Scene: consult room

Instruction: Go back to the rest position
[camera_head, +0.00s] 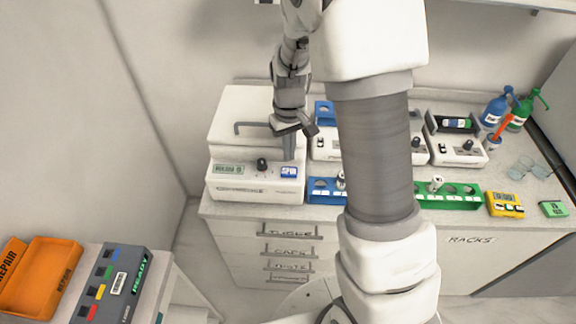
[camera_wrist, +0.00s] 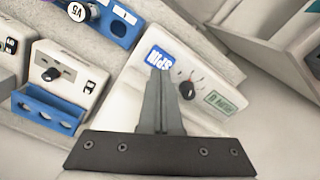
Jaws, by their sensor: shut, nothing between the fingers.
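My gripper (camera_head: 289,154) is at the front of the white centrifuge-like machine (camera_head: 228,187), close beside its blue SPIN button (camera_head: 289,171). In the wrist view my gripper (camera_wrist: 161,72) has its fingers together with nothing between them, and the tips overlap the lower part of the SPIN button (camera_wrist: 158,58). I cannot tell whether the tips touch it. The machine's black knob (camera_wrist: 187,90) and green display (camera_wrist: 219,103) lie to the right of the fingers. The machine's lid with its grey handle (camera_head: 250,127) looks closed.
Blue racks (camera_head: 322,191) and a green rack (camera_head: 449,195) stand along the counter's front. White devices (camera_head: 456,148), a yellow timer (camera_head: 504,204), spray bottles (camera_head: 494,108) and glasses (camera_head: 531,167) are to the right. An orange tray (camera_head: 48,277) and grey READY box (camera_head: 112,285) are lower left.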

